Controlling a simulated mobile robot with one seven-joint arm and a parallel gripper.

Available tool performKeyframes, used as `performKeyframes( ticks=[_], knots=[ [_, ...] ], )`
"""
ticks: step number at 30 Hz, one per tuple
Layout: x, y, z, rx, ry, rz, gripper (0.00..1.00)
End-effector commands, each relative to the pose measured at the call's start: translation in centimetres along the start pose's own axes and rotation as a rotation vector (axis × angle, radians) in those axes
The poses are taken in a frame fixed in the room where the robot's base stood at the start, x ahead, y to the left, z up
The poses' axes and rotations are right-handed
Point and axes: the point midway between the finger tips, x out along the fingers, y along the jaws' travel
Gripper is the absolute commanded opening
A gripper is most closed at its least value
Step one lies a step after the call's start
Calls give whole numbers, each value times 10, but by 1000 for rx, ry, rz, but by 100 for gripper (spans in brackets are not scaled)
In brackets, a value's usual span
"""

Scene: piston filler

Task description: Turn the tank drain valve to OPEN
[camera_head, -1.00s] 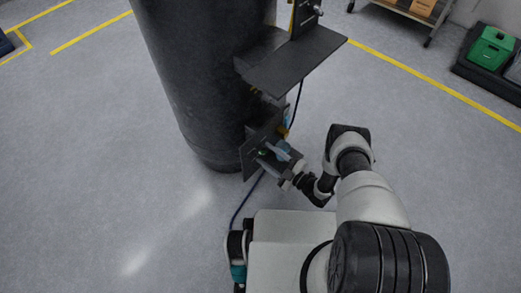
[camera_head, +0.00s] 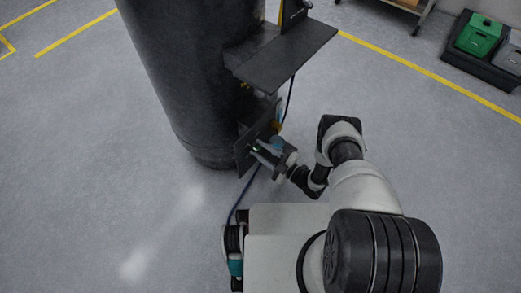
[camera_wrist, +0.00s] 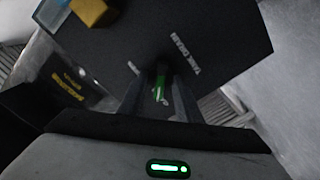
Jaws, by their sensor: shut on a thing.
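The tank drain valve has a green handle (camera_wrist: 160,89) in the wrist view, in front of a dark plate (camera_wrist: 228,40). A white label reading TANK DRAIN (camera_wrist: 186,53) is right of the handle. A smaller white label (camera_wrist: 133,68) is on its left, too blurred to read. My gripper (camera_wrist: 158,97) is shut on the handle, one finger on each side. In the head view, my gripper (camera_head: 261,150) is at the plate (camera_head: 245,152) low on the dark tank (camera_head: 185,75). The handle is mostly hidden there, so its angle is unclear.
A dark shelf (camera_head: 285,57) juts from the tank above my gripper. A yellow block (camera_wrist: 92,10) sits at the plate's upper left in the wrist view. A blue hose (camera_head: 243,190) runs down to the floor. Open floor (camera_head: 420,150) lies to the right.

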Motion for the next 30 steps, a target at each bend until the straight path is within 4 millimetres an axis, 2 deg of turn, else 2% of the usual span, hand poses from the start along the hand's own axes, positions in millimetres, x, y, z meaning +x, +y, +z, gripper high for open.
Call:
performKeyframes(
  ticks=[8, 30],
  knots=[
    [0, 1, 0, 149, 1, 2, 9],
    [1, 3, 1, 841, 0, 2, 9]
  ],
)
